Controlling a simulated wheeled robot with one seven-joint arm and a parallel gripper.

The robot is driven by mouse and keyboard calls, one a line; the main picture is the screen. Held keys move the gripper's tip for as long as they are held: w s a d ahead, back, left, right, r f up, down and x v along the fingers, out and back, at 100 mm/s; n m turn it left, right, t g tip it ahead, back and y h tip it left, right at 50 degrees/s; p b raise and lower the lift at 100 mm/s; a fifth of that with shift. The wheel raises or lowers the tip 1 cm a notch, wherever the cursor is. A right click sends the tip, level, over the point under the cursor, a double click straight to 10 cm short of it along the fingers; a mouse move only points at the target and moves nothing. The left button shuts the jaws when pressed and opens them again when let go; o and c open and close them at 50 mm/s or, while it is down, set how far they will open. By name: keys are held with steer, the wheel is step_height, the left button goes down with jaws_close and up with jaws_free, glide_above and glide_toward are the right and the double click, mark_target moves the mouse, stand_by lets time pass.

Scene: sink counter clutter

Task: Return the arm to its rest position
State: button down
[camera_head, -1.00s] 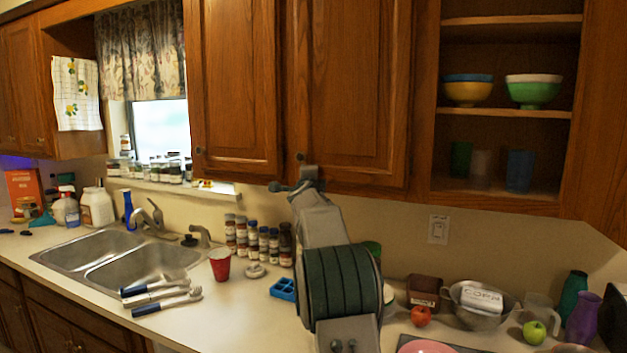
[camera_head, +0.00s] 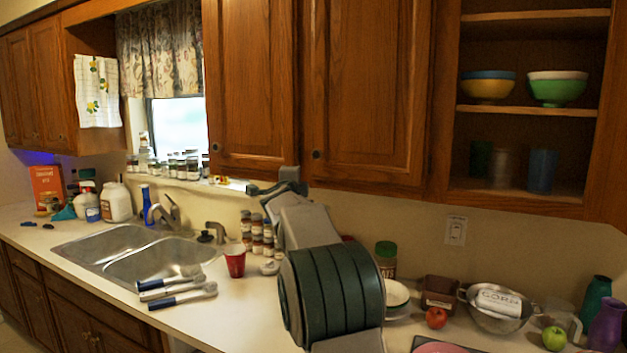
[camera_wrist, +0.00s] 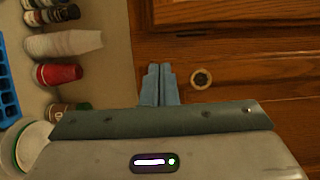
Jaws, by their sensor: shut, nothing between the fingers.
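My gripper (camera_wrist: 160,70) is shut and empty in the wrist view, its two fingers pressed together in front of a wooden cabinet door. In the head view, my arm rises from the bottom middle, and my gripper (camera_head: 258,189) is at its upper end, just under the lower edge of the upper cabinets (camera_head: 365,110). A round cabinet knob (camera_wrist: 201,78) shows just right of the fingers in the wrist view. I cannot tell whether the gripper touches the cabinet.
The arm hides part of the counter (camera_head: 215,325). Spice jars (camera_head: 257,232) and a red cup (camera_head: 235,260) stand left of it. A green-lidded jar (camera_head: 385,258), red apple (camera_head: 436,318) and colander (camera_head: 495,312) stand right. The sink (camera_head: 150,262) is further left.

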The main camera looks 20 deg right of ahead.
steer(key=s+a+f+n+g+y, duration=0.1)
steer(key=s+a+f+n+y, duration=0.2)
steer(key=s+a+n+y, duration=0.35)
steer(key=s+a+f+n+g+y, duration=0.2)
steer(key=s+a+f+n+y, duration=0.2)
steer(key=s+a+n, duration=0.6)
steer(key=s+f+n+g, duration=0.2)
steer(key=s+f, duration=0.4)
steer(key=s, duration=0.5)
steer(key=s+a+f+n+g+h, duration=0.1)
steer(key=s+f+n+g, duration=0.2)
steer(key=s+f, duration=0.3)
steer(key=s+f+n+g, duration=0.2)
steer(key=s+f+g, duration=0.2)
steer(key=s, duration=1.2)
step_height(320, 180, down, 2)
steer(key=shift+a+f, duration=0.1)
steer(key=shift+a, duration=0.25)
steer(key=shift+a+h, duration=0.1)
steer(key=shift+h, duration=0.15)
